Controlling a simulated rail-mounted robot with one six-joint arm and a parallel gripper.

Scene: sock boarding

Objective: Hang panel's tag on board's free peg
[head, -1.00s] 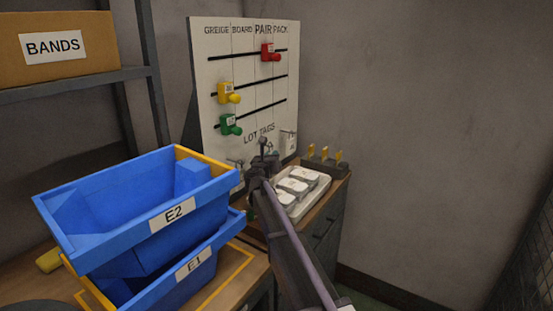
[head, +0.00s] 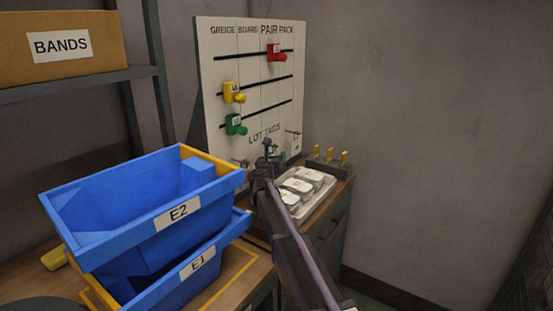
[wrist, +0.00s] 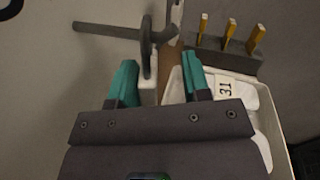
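The white board (head: 275,90) stands at the back, with a "LOT TAGS" row of small pegs low on it. One peg (head: 293,133) shows at the right of that row. In the wrist view a grey peg (wrist: 105,31) with a round disc at its end is just above my gripper (wrist: 157,80). The teal fingertips are spread apart. A pale patch (wrist: 148,90) lies between them; I cannot tell whether it is a tag or background. In the head view my gripper (head: 270,155) is in front of the tag row and hides part of it.
Red (head: 276,53), yellow (head: 233,92) and green (head: 235,124) markers sit on the board's rails. A white tray (head: 325,183) of white packs, one reading 31 in the wrist view, is at right. Beyond is a yellow-pronged rack (head: 328,160). Blue bins (head: 150,205) stand left.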

